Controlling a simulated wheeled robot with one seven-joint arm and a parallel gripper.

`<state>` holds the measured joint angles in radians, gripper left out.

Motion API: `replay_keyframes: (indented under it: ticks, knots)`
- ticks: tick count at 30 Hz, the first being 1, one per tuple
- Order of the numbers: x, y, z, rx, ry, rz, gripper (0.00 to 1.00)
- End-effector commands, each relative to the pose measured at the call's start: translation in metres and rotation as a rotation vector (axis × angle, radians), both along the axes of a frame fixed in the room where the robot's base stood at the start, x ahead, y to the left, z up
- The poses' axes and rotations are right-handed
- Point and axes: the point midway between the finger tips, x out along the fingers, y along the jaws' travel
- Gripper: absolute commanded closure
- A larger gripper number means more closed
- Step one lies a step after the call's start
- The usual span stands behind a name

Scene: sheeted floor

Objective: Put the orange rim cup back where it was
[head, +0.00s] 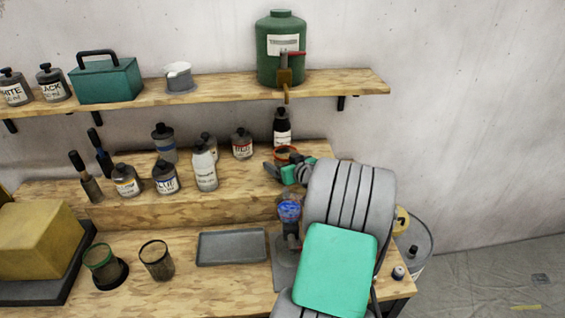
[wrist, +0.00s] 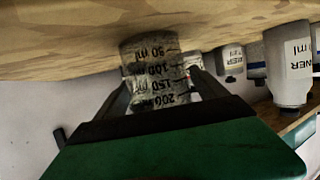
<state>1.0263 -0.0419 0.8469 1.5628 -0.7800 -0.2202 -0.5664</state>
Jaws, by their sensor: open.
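The orange rim cup (head: 286,150) is at the right end of the raised wooden step, below the dark bottle, partly hidden by my gripper. In the wrist view the clear measuring cup (wrist: 155,72) with ml marks is between my fingers, its far end against the wood. My gripper (head: 284,168) is open, with one finger on each side of the cup; it also shows in the wrist view (wrist: 158,98). Whether the fingers touch the cup I cannot tell.
A green-rimmed cup (head: 101,266), a dark-rimmed cup (head: 157,262) and a grey tray (head: 232,248) are on the lower bench. Several bottles stand left on the step, including a white one (head: 204,168). A green dispenser (head: 281,50) is on the shelf above.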

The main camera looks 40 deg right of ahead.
Motion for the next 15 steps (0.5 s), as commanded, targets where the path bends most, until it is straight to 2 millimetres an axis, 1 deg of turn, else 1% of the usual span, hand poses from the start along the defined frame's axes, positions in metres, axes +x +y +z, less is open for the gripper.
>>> replay_keyframes:
  ticks: [5, 7, 11, 15]
  knots:
    - [0.0, 0.0, 0.006, 0.0, 0.0, 0.0, 0.18]
    - [-0.009, 0.0, 0.005, -0.002, -0.001, -0.002, 0.18]
    - [-0.038, 0.005, 0.014, -0.003, -0.001, -0.007, 0.18]
    - [-0.072, 0.012, 0.027, -0.004, -0.001, -0.006, 0.18]
